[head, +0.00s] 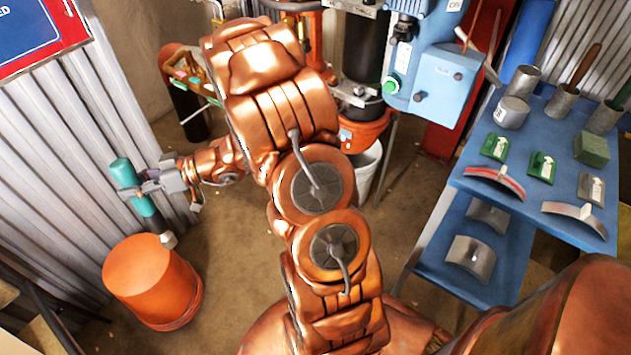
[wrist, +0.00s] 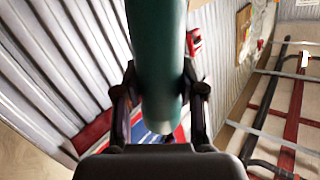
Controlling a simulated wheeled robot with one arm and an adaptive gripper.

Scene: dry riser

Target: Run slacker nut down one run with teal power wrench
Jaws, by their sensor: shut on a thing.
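The teal power wrench (head: 145,205) is held in my gripper (head: 140,187) at the left of the head view, over the floor by the corrugated wall. It tilts slightly, with a dark neck and a pale square end at its lower tip. In the wrist view the teal body (wrist: 158,45) stands between the two dark fingers of my gripper (wrist: 160,95), which are shut on it. I cannot make out the slacker nut or any nuts in either view. My arm hides the middle of the head view.
An orange drum (head: 150,280) stands on the floor close under the wrench. A blue machine (head: 445,80) stands at the back. A blue bench (head: 470,165) with cups and green blocks is at right. The wrist view shows red and dark pipes (wrist: 292,110).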

